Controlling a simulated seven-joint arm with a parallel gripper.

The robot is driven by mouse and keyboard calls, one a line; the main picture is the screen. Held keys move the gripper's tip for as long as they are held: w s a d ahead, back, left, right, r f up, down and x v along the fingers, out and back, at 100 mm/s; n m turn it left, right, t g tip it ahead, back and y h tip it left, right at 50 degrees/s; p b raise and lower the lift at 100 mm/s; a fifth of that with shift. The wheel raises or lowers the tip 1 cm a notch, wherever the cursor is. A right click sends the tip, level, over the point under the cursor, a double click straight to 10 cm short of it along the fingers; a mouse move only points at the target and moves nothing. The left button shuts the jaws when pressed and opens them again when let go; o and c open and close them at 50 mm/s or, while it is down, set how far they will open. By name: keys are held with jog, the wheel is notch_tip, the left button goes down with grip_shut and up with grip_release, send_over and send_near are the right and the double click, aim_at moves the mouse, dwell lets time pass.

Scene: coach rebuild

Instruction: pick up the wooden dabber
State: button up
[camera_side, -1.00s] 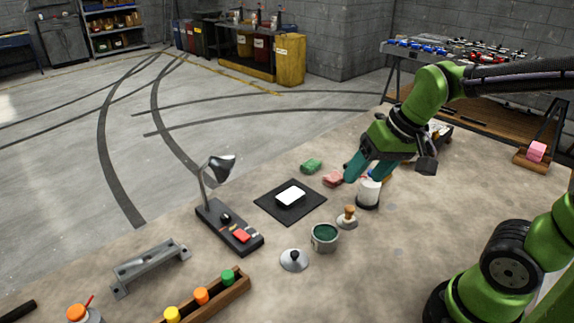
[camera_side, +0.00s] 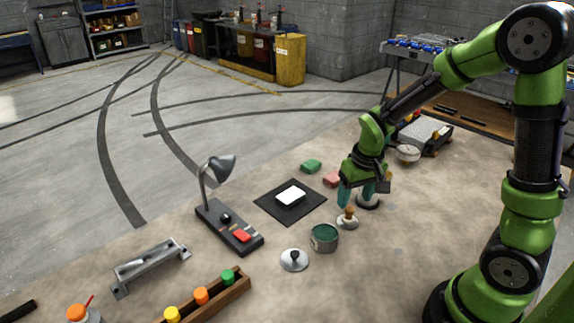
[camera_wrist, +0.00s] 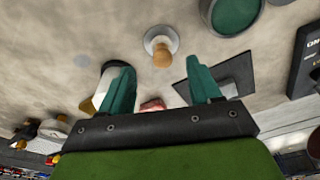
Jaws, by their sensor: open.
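The wooden dabber (camera_side: 347,218) stands upright on the bench, its wooden knob on a pale round base. In the wrist view the dabber (camera_wrist: 162,50) lies above the gap between the fingers, near the picture's middle. My gripper (camera_side: 355,198) is open, its teal fingers pointing down close to the dabber and seeming slightly above and behind it in the side view. In the wrist view my gripper (camera_wrist: 161,88) has nothing between its fingertips. The side view does not show clearly how far the fingertips are from the knob.
A tin with dark green contents (camera_side: 324,238) stands close in front of the dabber, with a grey lid (camera_side: 294,260) beyond. A white cylinder on a black base (camera_side: 369,203) is partly hidden behind my fingers. A black mat (camera_side: 267,207) lies left.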

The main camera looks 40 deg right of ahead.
aim_at(350, 207)
jog(key=shift+w+d+f, duration=0.1)
jog(key=shift+w+f, duration=0.1)
jog(key=shift+f, duration=0.85)
jog(key=shift+w+a+f, duration=0.1)
jog(key=shift+w+f, duration=0.1)
jog(key=shift+f, duration=0.8)
jog(key=shift+w+d+f, duration=0.1)
jog(key=shift+w+f, duration=0.1)
jog(key=shift+f, duration=0.85)
jog(key=shift+c, duration=0.2)
jog(key=c, duration=1)
notch_tip(350, 207, up, 10)
jog(key=shift+r, duration=0.1)
jog(key=shift+c, duration=0.2)
jog(key=o, duration=0.4)
jog(key=c, duration=0.3)
